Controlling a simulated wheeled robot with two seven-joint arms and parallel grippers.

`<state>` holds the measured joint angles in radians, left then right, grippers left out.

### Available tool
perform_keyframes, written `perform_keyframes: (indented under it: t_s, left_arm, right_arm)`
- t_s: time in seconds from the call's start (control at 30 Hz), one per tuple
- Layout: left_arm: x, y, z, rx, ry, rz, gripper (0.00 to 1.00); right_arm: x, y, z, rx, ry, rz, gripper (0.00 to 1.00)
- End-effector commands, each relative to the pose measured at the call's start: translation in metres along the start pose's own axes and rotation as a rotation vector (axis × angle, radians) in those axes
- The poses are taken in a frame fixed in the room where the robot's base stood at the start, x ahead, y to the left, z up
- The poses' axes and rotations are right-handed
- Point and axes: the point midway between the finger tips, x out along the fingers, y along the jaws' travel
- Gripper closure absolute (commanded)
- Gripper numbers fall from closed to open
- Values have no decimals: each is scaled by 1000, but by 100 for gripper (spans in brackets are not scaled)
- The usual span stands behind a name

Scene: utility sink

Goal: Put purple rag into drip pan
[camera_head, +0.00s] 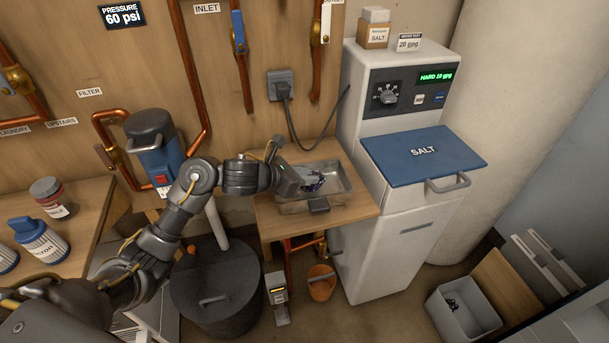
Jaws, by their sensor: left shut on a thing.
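The drip pan (343,177) is a shallow metal tray on the small wooden table beside the white softener cabinet. My left arm comes in from the left, and its gripper (303,183) is over the left part of the pan, pointing down and to the right. The gripper is shut on the purple rag (314,183), a small dark purple bundle seen within the pan's outline. The gripper hides part of the rag and the pan's left side. I cannot tell whether the rag touches the pan floor. My right gripper is not in view.
The wooden table (345,212) holds the pan, with a small dark block (319,205) at its front rim. The softener's blue salt lid (425,155) is to the right. A blue filter housing (158,160) and a dark lidded bin (215,285) stand left, near my arm.

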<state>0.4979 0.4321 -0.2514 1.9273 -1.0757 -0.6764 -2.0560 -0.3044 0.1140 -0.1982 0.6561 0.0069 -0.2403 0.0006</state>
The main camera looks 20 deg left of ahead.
Motion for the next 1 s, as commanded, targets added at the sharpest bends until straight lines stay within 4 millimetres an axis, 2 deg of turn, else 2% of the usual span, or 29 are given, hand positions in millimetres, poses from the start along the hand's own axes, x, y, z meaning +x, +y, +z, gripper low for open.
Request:
perform_keyframes:
  t_s: [0.03, 0.2, 0.8, 1.0]
  left_arm:
    - [0, 0, 0, 0, 0, 0, 75]
    - [0, 0, 0, 0, 0, 0, 54]
    - [-1, 0, 1, 0, 0, 1, 54]
    - [-14, 1, 26, 4, -1, 2, 54]
  right_arm:
    - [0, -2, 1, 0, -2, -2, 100]
    - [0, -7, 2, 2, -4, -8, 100]
    - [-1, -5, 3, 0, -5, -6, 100]
    - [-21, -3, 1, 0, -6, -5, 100]
